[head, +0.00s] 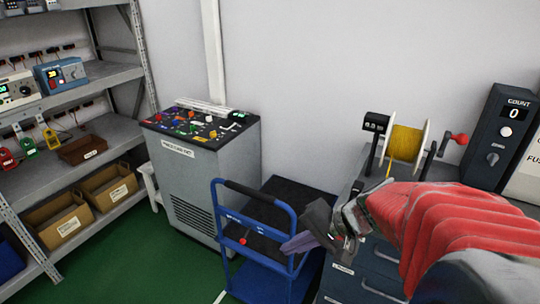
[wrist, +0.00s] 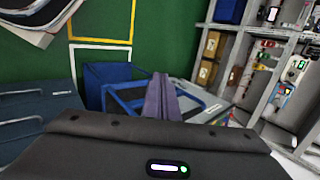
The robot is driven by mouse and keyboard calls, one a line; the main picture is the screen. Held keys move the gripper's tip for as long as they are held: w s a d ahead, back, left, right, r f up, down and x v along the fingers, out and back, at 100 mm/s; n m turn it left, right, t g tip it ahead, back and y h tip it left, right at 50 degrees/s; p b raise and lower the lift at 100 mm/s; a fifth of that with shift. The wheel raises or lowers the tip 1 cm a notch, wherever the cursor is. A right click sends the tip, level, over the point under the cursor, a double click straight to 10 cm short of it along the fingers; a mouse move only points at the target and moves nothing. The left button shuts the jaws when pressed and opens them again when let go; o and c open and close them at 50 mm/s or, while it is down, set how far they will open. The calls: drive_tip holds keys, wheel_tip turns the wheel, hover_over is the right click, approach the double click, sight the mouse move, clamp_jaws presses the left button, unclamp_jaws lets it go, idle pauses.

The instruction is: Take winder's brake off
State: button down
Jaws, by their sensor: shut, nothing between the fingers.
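The winder (head: 404,142) stands on the dark drawer cabinet at the right in the head view. It carries a spool of yellow wire between white flanges and has a red crank knob at its right. A small black box sits at its left side. I cannot tell which part is its brake. My gripper (head: 290,246) is in front of and below the winder, to its left, over the blue cart. Its purple-grey fingers are shut and empty; they also show in the wrist view (wrist: 161,96). The winder is not in the wrist view.
A blue cart (head: 222,200) stands beside the cabinet (head: 372,262). A grey machine (head: 192,178) with a cluttered top stands behind it. Shelves (head: 112,72) with bins fill the left. A count display (head: 505,130) stands right of the winder. Green floor is free at lower left.

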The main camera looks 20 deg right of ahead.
drive_tip(key=d+f+m+t+h, duration=0.1)
drive_tip(key=d+m, duration=0.3)
drive_tip(key=d, duration=0.5)
drive_tip(key=s+d+f+m+t+h, duration=0.1)
drive_tip(key=d+m+t, duration=0.3)
drive_tip(key=d, duration=0.5)
drive_tip(key=d+f+m+t+h, duration=0.2)
drive_tip(key=d+m, duration=0.3)
drive_tip(key=d, duration=0.4)
drive_tip(key=shift+s+d+f+t+h, duration=0.3)
drive_tip(key=shift+d+f+t+h, duration=0.1)
drive_tip(key=shift+h, duration=0.3)
drive_tip(key=shift+w, duration=0.1)
drive_tip(key=shift+x, duration=4.9)
drive_tip(key=shift+a, duration=0.25)
drive_tip(key=shift+d, duration=0.2)
